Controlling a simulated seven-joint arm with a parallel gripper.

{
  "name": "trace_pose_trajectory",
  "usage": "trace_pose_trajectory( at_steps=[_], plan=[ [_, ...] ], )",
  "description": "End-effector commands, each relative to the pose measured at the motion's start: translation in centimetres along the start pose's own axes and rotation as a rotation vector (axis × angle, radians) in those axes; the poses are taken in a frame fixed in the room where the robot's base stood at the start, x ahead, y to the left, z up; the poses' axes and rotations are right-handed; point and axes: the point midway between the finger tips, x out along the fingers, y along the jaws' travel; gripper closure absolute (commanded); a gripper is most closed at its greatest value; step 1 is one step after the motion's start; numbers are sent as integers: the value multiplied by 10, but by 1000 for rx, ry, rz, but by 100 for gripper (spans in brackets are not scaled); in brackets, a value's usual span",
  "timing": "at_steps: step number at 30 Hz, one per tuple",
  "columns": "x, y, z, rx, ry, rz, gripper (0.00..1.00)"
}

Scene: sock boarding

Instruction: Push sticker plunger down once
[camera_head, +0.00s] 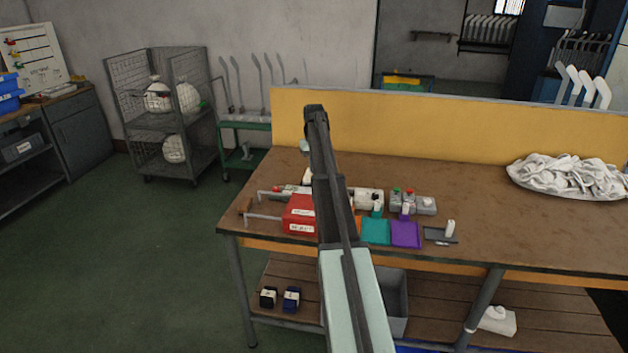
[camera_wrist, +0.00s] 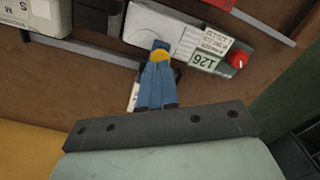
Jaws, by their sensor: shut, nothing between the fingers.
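My gripper (camera_wrist: 159,62) shows in the wrist view as blue fingers held together, with nothing gripped. A yellow-orange round patch shows at the fingertips; I cannot tell whether it belongs to the fingers or to something under them. Just beyond is a white device (camera_wrist: 160,32) with a label reading 126 and a red knob (camera_wrist: 239,60) at its right end. A small white piece lies partly hidden beside the fingers. No part is clearly recognisable as the sticker plunger. In the head view my arm hides the fingers and part of the bench there.
A pile of white socks (camera_head: 570,176) lies at the right. A yellow panel (camera_head: 450,125) stands along the back edge.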

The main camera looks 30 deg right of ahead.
Motion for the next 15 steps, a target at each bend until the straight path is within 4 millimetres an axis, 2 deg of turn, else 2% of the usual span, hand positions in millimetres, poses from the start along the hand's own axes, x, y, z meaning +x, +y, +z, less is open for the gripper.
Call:
trace_pose_trajectory(
  at_steps=[15],
  plan=[
    [3,0,0,0,0,0,100]
  ],
)
